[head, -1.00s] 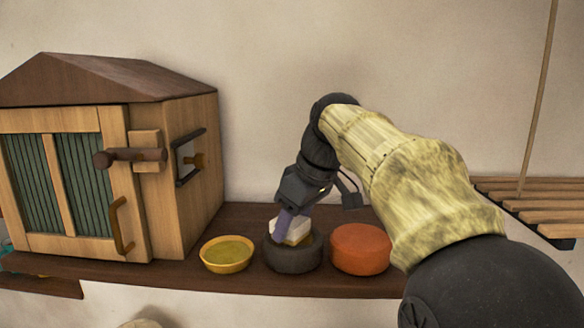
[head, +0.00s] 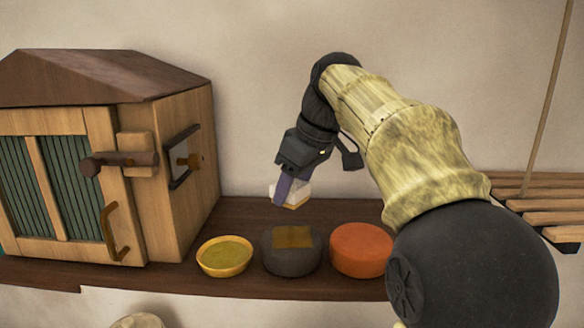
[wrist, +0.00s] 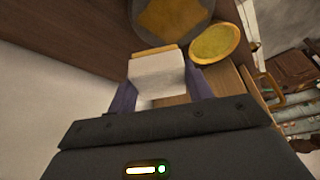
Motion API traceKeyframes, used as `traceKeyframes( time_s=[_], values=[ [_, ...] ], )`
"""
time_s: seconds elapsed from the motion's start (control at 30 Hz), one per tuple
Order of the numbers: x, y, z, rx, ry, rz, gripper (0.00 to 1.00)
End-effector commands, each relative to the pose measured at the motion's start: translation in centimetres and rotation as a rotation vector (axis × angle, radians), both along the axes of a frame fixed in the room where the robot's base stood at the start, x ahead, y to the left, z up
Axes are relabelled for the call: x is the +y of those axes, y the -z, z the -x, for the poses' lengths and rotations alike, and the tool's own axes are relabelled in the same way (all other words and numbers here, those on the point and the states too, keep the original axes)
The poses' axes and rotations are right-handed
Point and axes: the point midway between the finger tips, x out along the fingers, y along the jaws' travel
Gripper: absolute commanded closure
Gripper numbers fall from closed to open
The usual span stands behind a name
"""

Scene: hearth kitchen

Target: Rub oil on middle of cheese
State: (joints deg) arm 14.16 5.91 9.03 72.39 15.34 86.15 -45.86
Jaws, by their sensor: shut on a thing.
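My gripper (head: 284,192) is shut on a white block with a yellowish-brown lower face, a sponge or pad (head: 297,193). The pad also shows between the fingers in the wrist view (wrist: 157,75). It is held in the air above the dark grey round cheese (head: 291,262), apart from it. The cheese has a golden-brown oily patch (head: 293,237) on the middle of its top. The patch also shows at the top of the wrist view (wrist: 172,18). A yellow bowl of yellow-green oil (head: 225,256) stands left of the cheese.
An orange-red round cheese (head: 360,250) stands right of the dark one. All sit on a brown wooden shelf (head: 240,216). A wooden cabinet (head: 175,190) with handles stands at the left. A slatted rack (head: 535,207) is at the right.

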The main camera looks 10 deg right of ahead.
Motion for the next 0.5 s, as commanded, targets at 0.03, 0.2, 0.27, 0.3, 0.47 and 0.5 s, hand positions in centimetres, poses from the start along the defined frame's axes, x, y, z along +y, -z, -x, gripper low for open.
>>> traceKeyframes(
  time_s=[0.03,0.2,0.27,0.3,0.47,0.5],
  values=[
    [0.1,-0.5,0.0,-0.002,-0.003,0.0,0.71],
    [0.3,-1.9,-0.1,-0.001,-0.007,0.0,0.71],
    [0.3,-2.3,0.0,-0.001,-0.007,0.0,0.71],
    [0.3,-2.5,0.0,-0.001,-0.007,0.001,0.71],
    [0.3,-2.7,0.0,-0.001,-0.007,0.001,0.71],
    [0.3,-2.7,0.0,-0.001,-0.007,0.001,0.71]
  ],
)
